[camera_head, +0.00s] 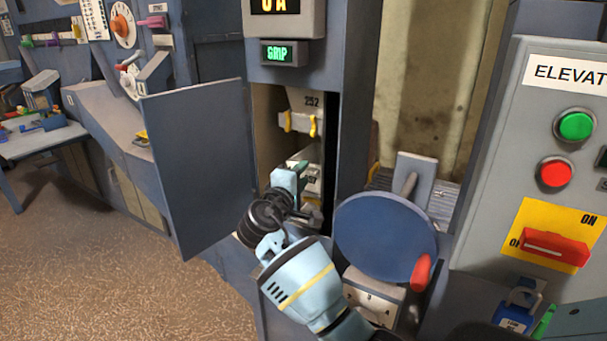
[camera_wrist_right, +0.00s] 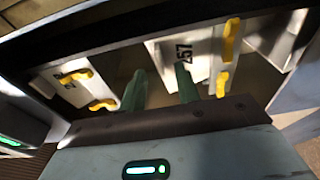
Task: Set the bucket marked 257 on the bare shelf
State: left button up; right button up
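The bucket marked 257 (camera_wrist_right: 165,58) is pale, with yellow clips, inside the open cabinet. In the head view this bucket (camera_head: 313,183) is partly hidden behind my right gripper (camera_head: 290,178). In the right wrist view the green fingers of my right gripper (camera_wrist_right: 161,88) are apart. One finger overlaps the front of bucket 257; I cannot tell whether it touches. The other is in front of the dark gap beside it. A bucket marked 252 (camera_head: 304,105) sits above in the opening. I cannot make out a bare shelf. My left gripper is not in view.
The cabinet's open door (camera_head: 200,165) stands to the left of the opening. A blue disc with a red handle (camera_head: 385,235) is close on the right. An elevator control panel (camera_head: 540,150) stands further right. Brown floor (camera_head: 120,265) is clear at lower left.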

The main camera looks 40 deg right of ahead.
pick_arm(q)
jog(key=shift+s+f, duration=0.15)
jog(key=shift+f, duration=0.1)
pick_arm(e)
jog(key=v, duration=0.6)
